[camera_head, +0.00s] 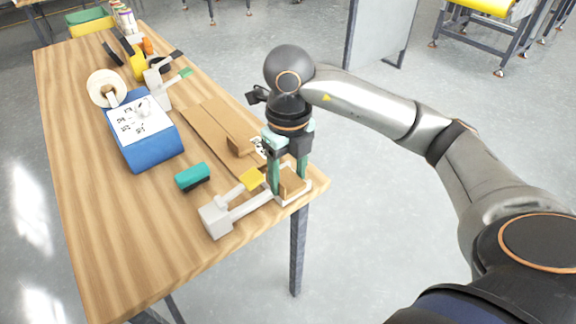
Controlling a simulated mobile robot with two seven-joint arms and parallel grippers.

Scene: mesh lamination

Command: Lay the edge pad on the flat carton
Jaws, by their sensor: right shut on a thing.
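The flat carton (205,127) is a brown sheet lying on the wooden table, toward its right edge. A small raised brown piece (239,146) stands at its near part. My right gripper (288,180) points down at the table's near right corner, with green fingers. It is shut on a small brown block, which looks like the edge pad (291,184). The block is just above or on a white base (293,197); I cannot tell if they touch. The gripper hides part of the carton's near end. My left gripper is not in view.
A teal-and-black block (192,177), a blue stand (150,150) and a white roll (106,88) are further left. The table's near left part is clear.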

